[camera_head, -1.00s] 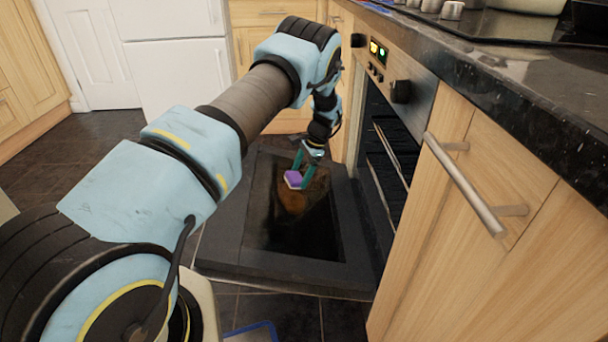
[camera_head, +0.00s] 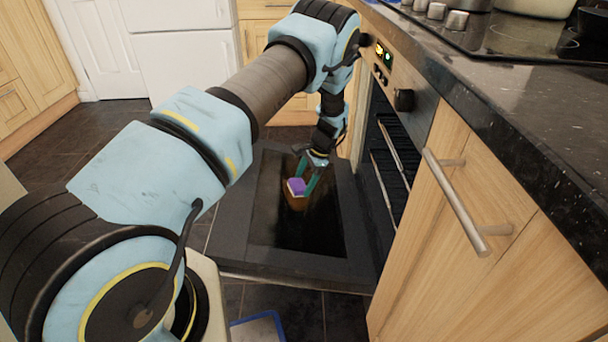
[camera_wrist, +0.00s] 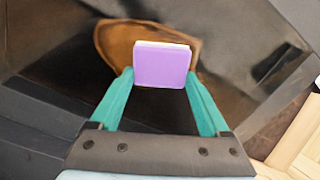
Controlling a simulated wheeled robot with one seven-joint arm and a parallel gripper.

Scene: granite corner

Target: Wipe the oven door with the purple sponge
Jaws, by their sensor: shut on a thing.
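The oven door (camera_head: 232,235) is folded down flat, with a dark glass panel in a grey frame. The purple sponge (camera_head: 297,187) is held over the far part of the glass; it also shows in the wrist view (camera_wrist: 162,66), with a pale layer on its far side. My gripper (camera_head: 307,181) has green fingers shut on the sponge. A brownish patch (camera_wrist: 118,40) shows on the glass behind the sponge in the wrist view. I cannot tell whether the sponge touches the glass.
The open oven (camera_head: 385,165) with its racks is right of the door. A wooden cabinet with a metal handle (camera_head: 455,200) and the dark granite counter (camera_head: 480,95) stand at the right. A blue-rimmed tray (camera_head: 258,328) lies on the floor below the door. Tiled floor at left is clear.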

